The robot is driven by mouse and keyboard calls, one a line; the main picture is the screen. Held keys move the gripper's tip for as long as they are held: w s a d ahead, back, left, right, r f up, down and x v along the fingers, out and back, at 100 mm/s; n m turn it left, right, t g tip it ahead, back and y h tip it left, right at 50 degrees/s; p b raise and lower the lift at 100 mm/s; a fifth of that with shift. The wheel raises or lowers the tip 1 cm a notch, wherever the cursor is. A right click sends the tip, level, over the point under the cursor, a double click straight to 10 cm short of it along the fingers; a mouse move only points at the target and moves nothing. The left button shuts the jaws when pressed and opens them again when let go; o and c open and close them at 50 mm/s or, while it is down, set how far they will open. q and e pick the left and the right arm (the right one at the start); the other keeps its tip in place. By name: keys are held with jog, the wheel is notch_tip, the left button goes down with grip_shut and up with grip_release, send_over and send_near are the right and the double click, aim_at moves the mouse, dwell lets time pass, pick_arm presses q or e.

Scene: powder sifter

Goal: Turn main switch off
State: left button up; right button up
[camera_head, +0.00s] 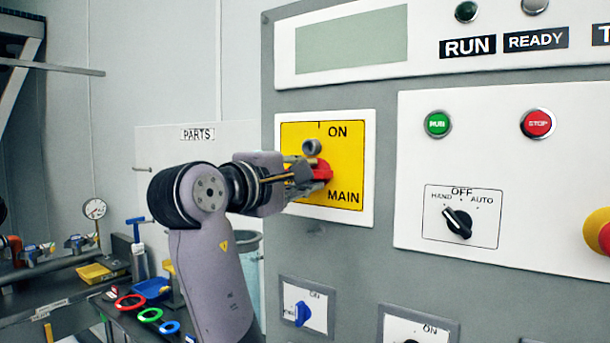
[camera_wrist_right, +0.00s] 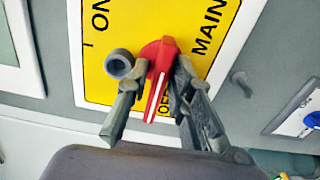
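The main switch has a yellow plate (camera_head: 345,150) marked ON and MAIN, with a red handle (camera_head: 321,172). In the right wrist view the red handle (camera_wrist_right: 158,72) has a white line that runs toward the partly covered OFF mark (camera_wrist_right: 165,108). A grey round knob (camera_head: 311,147) sits beside the handle on the plate. My right gripper (camera_head: 306,172) is at the handle. In the right wrist view my right gripper's fingers (camera_wrist_right: 156,82) stand on either side of it, the right one close or touching, the left one with a gap. My left gripper is not in view.
A HAND/OFF/AUTO selector (camera_head: 458,222), a green RUN button (camera_head: 437,124) and a red STOP button (camera_head: 537,124) are to the right. A blue switch (camera_head: 302,313) is below. A bench with coloured rings (camera_head: 150,315) stands at the lower left.

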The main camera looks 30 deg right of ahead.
jog(key=shift+o, duration=0.7)
